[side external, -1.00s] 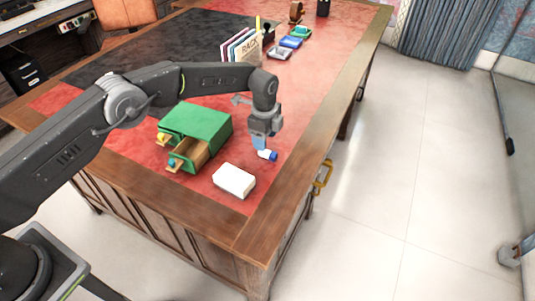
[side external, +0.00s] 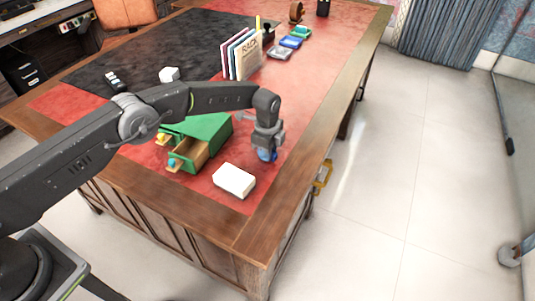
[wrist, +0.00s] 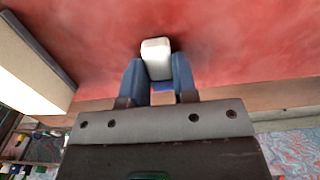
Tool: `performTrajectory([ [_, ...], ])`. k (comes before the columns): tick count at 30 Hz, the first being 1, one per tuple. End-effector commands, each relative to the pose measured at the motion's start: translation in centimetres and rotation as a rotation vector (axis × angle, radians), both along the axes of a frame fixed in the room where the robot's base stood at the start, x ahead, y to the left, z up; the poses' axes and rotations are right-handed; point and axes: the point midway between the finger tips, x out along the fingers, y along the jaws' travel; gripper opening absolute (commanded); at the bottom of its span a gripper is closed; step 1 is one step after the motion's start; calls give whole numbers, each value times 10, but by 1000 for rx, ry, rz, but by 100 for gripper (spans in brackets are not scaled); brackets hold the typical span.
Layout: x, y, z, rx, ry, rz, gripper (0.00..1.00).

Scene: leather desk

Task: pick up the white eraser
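The small white eraser with a blue part (wrist: 157,58) lies between the two blue fingers of my gripper (wrist: 160,72) in the wrist view. The fingers flank it closely, and I cannot tell whether they press on it. In the side view my gripper (side external: 267,155) is low over the red desk surface, right of the green drawer box. There its fingers mostly hide the eraser, and I cannot tell whether it touches the desk.
A white block (side external: 234,181) lies in front, left of my gripper; it also fills the wrist view's left (wrist: 28,65). A green box (side external: 205,130) with open drawers stands to the left. A book rack (side external: 243,55) is behind. The wooden desk edge (side external: 300,165) is close on the right.

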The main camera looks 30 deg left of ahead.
Motion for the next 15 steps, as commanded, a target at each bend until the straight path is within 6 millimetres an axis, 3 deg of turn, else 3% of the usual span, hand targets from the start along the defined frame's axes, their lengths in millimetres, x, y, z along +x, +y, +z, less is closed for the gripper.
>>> performTrajectory([
  [7,0,0,0,0,0,0,3],
  [15,0,0,1,0,0,0,2],
])
